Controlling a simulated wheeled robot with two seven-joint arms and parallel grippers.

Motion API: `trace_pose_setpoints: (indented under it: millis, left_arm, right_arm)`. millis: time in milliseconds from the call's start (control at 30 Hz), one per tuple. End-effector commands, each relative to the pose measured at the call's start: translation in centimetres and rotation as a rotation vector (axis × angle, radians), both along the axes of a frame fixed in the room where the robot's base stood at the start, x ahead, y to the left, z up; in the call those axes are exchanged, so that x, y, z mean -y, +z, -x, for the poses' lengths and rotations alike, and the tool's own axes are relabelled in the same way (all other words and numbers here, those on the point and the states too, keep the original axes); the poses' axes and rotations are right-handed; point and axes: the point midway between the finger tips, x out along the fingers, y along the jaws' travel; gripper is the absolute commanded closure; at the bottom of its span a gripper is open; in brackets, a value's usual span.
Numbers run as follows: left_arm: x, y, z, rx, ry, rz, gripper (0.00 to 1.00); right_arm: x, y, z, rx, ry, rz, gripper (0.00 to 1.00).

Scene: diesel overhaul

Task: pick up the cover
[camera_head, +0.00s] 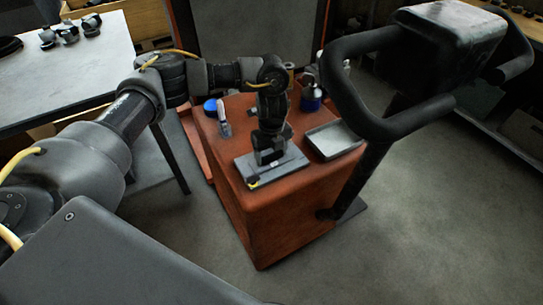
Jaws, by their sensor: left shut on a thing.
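The cover (291,165) looks like a flat grey plate at the front of the orange cabinet's top. My left gripper (270,158) points down onto the middle of it and is shut on it. The gripper and wrist hide the middle of the cover. A small yellow and dark bit shows at its front left corner. I cannot tell whether the cover touches the cabinet top or is slightly raised. My right gripper is not in view.
The orange cabinet (272,222) also bears a shallow grey tray (335,140), a blue-banded bottle (311,100), a blue round lid (210,106) and a white-topped upright item (223,120). A black handlebar frame (345,100) stands at right. A pale table (70,75) is at left.

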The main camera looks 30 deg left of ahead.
Motion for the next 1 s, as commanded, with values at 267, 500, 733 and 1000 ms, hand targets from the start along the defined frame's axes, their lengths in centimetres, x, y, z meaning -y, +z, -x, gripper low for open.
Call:
trace_pose_setpoints:
  millis: [267,500,733,1000]
  left_arm:
    - [0.1,3.7,0.1,0.007,-0.005,0.000,0.59]
    - [2.0,9.0,4.4,0.006,-0.009,0.000,0.59]
    - [4.0,11.0,9.2,0.003,-0.009,-0.001,0.59]
    - [5.4,12.6,12.2,0.002,-0.002,0.000,0.59]
  right_arm:
    - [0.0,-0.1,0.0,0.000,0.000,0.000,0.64]
    - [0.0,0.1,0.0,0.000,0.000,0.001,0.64]
    - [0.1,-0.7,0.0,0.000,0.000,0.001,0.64]
    - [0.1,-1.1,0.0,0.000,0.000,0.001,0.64]
